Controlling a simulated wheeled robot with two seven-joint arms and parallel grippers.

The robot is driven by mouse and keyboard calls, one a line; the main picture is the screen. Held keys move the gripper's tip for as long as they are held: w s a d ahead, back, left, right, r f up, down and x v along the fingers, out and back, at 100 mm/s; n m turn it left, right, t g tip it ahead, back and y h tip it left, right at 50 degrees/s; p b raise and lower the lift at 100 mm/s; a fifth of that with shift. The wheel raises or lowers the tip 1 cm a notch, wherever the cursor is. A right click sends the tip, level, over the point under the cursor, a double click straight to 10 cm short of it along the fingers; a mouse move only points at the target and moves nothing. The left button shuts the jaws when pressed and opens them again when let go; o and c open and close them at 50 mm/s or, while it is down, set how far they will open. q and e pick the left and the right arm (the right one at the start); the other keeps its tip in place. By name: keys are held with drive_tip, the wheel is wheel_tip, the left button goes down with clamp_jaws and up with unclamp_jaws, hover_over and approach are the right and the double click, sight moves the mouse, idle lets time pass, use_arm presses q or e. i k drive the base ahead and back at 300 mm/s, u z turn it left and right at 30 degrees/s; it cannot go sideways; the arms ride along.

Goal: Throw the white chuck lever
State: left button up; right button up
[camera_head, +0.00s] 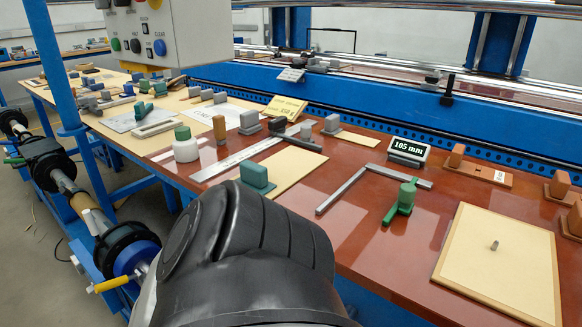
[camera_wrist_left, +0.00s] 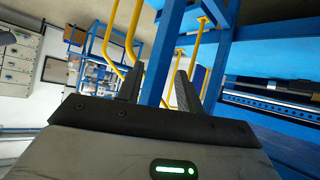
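A shaft with dark chucks runs down the left of the head view. The nearest chuck (camera_head: 127,250) is black and blue, with a yellow lever (camera_head: 113,284) pointing left. A green lever (camera_head: 14,161) shows at a farther chuck. A small pale piece (camera_head: 77,263) sits left of the nearest chuck; I cannot tell whether it is the white lever. My left gripper (camera_wrist_left: 158,85) shows in the left wrist view, its two dark fingers apart with nothing held; a blue post stands behind the gap. My right gripper is not in view.
A red-brown bench (camera_head: 355,225) carries several small fixtures, a 105 mm display (camera_head: 408,150) and a beige board (camera_head: 500,262). One of my dark arm links covers the lower middle. Yellow rails (camera_wrist_left: 131,30) show in the wrist view.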

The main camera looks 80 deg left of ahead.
sight(86, 213)
drive_tip(key=u, duration=3.9)
drive_tip(key=i, duration=0.45)
drive_tip(key=z, duration=0.2)
drive_tip(key=k, duration=0.35)
drive_tip(key=u, duration=1.1)
drive_tip(key=i, duration=1.4)
drive_tip(key=z, duration=1.75)
